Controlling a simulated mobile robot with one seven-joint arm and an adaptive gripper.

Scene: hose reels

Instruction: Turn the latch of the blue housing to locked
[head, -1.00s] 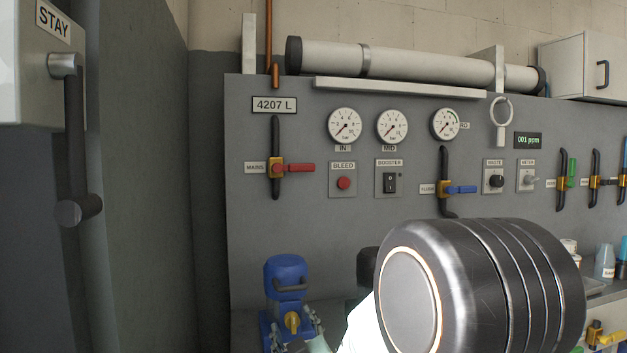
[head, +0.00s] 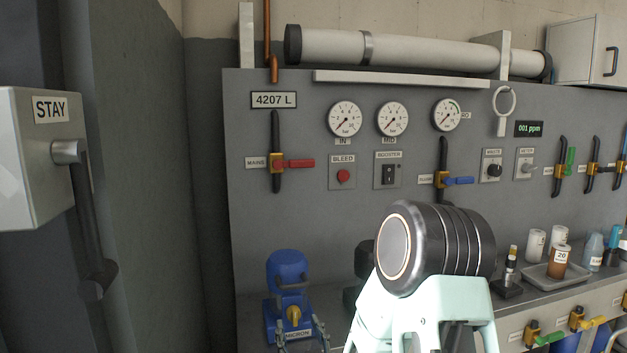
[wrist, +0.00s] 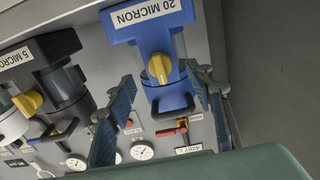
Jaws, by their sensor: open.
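The blue housing (head: 286,272) stands on the bench at the lower middle of the head view, with a yellow latch (head: 294,315) on its front. In the wrist view the blue housing (wrist: 150,27) appears turned over, labelled "20 MICRON", and its yellow latch (wrist: 160,68) lies between my finger tips as seen there. My gripper (wrist: 160,76) is open, one finger to each side of the latch, with nothing held. In the head view my gripper (head: 301,335) is at the housing's lower front. I cannot tell whether a finger touches the latch.
A dark housing labelled "5 MICRON" (wrist: 55,75) with its own yellow latch (wrist: 28,103) stands beside the blue one. A grey panel (head: 300,220) with gauges and valves rises behind. A "STAY" box with a handle (head: 40,160) is at left. A tray (head: 555,278) is at right.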

